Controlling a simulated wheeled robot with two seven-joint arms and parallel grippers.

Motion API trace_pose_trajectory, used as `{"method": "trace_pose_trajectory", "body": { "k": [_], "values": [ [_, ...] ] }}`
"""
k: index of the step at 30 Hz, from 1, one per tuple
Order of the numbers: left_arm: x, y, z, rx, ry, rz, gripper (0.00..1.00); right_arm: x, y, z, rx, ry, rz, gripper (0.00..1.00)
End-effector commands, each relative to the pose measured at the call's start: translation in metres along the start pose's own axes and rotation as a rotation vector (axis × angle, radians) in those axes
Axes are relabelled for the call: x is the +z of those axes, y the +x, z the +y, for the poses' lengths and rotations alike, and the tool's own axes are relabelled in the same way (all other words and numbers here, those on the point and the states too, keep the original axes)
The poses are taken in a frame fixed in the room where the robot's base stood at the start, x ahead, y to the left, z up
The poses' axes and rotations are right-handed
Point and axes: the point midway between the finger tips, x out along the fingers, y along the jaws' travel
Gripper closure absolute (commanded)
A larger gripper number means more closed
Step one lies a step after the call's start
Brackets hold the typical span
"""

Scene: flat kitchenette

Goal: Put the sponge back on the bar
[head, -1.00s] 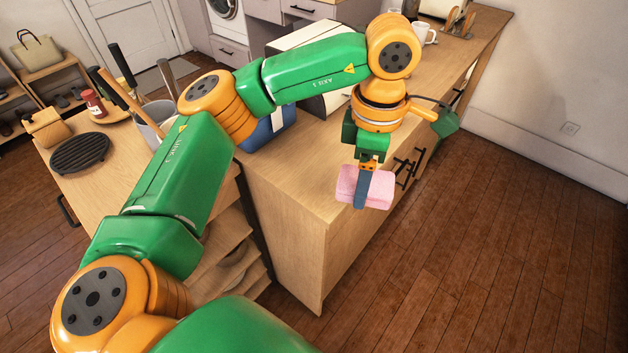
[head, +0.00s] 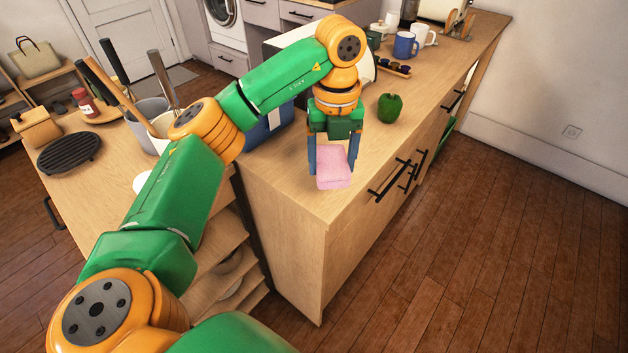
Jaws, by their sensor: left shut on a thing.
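The pink sponge (head: 334,168) is between the two blue fingers of my left gripper (head: 333,160), which is shut on it. The gripper points down over the near end of the wooden counter top (head: 290,180). I cannot tell whether the sponge's underside touches the wood or hangs just above it. My right gripper is not in view. No separate bar stands out; dark bar handles (head: 390,181) are on the counter's front.
A green pepper (head: 390,107) stands on the counter right of my gripper. Behind it are a small tray with dark items (head: 392,67), a blue mug (head: 405,45) and a white mug (head: 424,36). A blue container (head: 268,128) is left. The counter's near corner is clear.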

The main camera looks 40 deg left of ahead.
Motion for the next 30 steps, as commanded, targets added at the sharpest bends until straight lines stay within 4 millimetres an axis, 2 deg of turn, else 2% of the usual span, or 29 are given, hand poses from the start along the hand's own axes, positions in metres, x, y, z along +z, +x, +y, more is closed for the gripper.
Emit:
{"method": "trace_pose_trajectory", "body": {
  "k": [1,9,13,23,24,27,30],
  "values": [
    [0.005,0.017,0.009,0.006,-0.002,0.006,0.88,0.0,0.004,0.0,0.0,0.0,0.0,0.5],
    [0.027,0.053,0.033,0.006,0.002,0.004,0.88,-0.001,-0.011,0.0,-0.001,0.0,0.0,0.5],
    [0.026,0.075,0.031,0.004,0.005,0.003,0.88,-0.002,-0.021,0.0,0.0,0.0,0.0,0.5],
    [0.026,0.084,0.03,0.001,0.005,0.001,0.88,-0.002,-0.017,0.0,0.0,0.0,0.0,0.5],
    [0.026,0.084,0.03,0.001,0.005,0.001,0.22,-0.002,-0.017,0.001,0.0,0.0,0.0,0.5],
    [0.026,0.084,0.03,0.001,0.006,0.001,0.0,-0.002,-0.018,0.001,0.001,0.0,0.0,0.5],
    [0.026,0.084,0.03,0.001,0.006,0.001,0.0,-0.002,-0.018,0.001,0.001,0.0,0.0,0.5]
  ]
}}
